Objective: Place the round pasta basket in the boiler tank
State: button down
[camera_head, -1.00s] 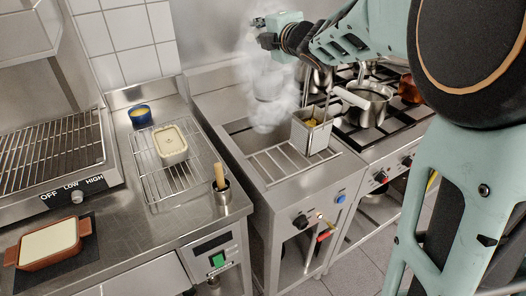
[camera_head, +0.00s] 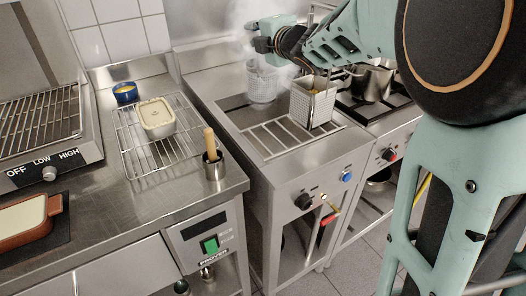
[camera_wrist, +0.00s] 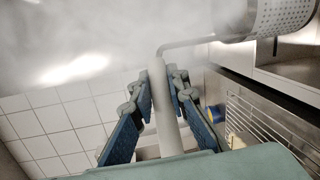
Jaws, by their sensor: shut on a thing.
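My gripper (camera_head: 264,40) is shut on the handle of the round pasta basket (camera_head: 262,85). The basket is a perforated metal cylinder. It hangs upright below the gripper, at the back of the boiler tank (camera_head: 232,103); I cannot tell whether its bottom is inside the opening. In the wrist view the blue finger pads of my gripper (camera_wrist: 163,95) close around the pale handle (camera_wrist: 166,115), and a bent rod leads to the perforated basket (camera_wrist: 284,14). Steam partly veils the basket and gripper.
A square perforated basket (camera_head: 313,103) stands right of the round one, by the slatted rack (camera_head: 275,138) on the boiler's front. Right of the boiler is a stove with a steel pot (camera_head: 372,80). A counter with a wire rack (camera_head: 140,168) and tub (camera_head: 157,117) is left.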

jog(key=b, duration=0.6)
send_near(254, 74)
jog(key=w+a, duration=0.1)
jog(key=a, duration=0.1)
jog(key=w+a+r, duration=0.1)
jog(key=w+a, duration=0.1)
jog(key=shift+w+a, duration=0.15)
jog(key=shift+w, duration=0.05)
notch_tip(254, 74, down, 10)
jog(key=b, duration=0.2)
jog(key=shift+b, duration=0.4)
jog(key=shift+f, duration=0.1)
jog(key=shift+f, duration=0.15)
jog(key=c, duration=1.9)
grip_release()
jog(key=p+v, duration=0.1)
jog(key=v, duration=1.1)
